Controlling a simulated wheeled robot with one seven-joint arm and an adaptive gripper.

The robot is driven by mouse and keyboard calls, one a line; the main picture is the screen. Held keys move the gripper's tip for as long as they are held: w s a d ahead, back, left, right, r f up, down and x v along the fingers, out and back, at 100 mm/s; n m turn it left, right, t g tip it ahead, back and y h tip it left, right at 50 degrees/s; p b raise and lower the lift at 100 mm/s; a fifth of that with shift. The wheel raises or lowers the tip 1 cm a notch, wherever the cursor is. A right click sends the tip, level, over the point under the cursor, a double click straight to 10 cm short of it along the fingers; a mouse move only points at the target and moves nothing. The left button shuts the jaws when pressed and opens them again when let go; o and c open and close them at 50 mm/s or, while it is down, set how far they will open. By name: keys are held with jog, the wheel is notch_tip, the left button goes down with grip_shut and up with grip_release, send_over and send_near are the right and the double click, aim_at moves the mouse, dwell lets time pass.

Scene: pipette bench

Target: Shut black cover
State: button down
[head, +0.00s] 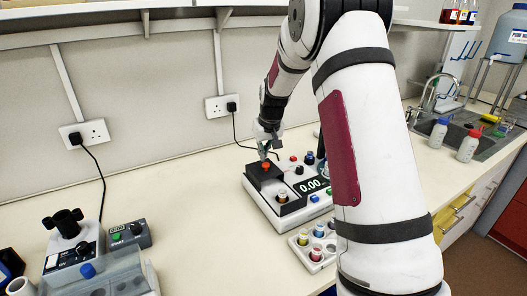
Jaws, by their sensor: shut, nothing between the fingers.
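The black cover (262,177) is on the left part of a white instrument (266,207) on the bench. It looks like a dark block with a small orange-red piece (265,166) on top. My gripper (264,157) is shut and empty, pointing down right at that orange-red piece. Whether it touches is too small to tell. A small capped vial (283,197) sits in a dark recess in front of the cover. Whether the cover is raised or lowered cannot be told clearly. My arm hides the right end of the instrument.
The instrument has a display (310,184) and coloured buttons. A white rack (312,249) with coloured vials stands in front. Another device (75,250) is at the lower left. Bottles (468,146) stand by the sink at right.

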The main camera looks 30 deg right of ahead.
jog(key=s+p, duration=0.6)
jog(key=s, duration=0.6)
jog(key=shift+s+p, duration=0.3)
jog(key=shift+p, duration=0.05)
jog(key=shift+w, duration=0.1)
